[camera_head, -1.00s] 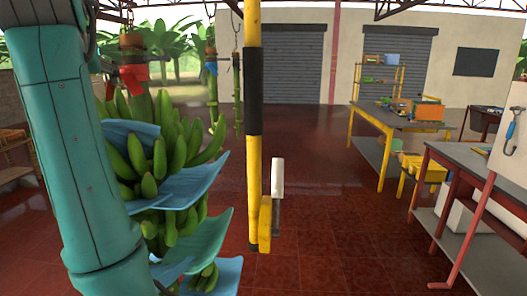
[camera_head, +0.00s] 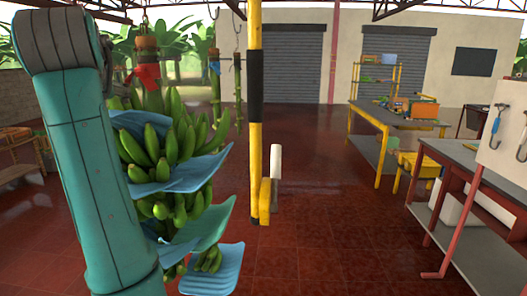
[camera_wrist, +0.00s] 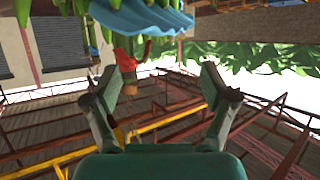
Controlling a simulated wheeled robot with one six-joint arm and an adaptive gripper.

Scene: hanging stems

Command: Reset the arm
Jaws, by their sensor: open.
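My arm, a teal link, fills the left side of the head view; its gripper end does not show there. In the wrist view my gripper (camera_wrist: 165,90) is open, with its two fingers apart and nothing between them. A hanging stem of green bananas (camera_head: 165,145) with blue sheets (camera_head: 190,175) between its hands stands just right of my arm in the head view. A red ribbon (camera_head: 147,74) is tied near its top. In the wrist view, which looks tilted or upside down, the red ribbon (camera_wrist: 126,63) and a blue sheet (camera_wrist: 140,18) show beyond the fingers.
A yellow and black post (camera_head: 255,120) stands right of the stem. Another stem (camera_head: 215,85) hangs behind. Work tables (camera_head: 400,120) and a grey-topped bench (camera_head: 465,160) stand at the right. The red tiled floor (camera_head: 320,220) in the middle is clear.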

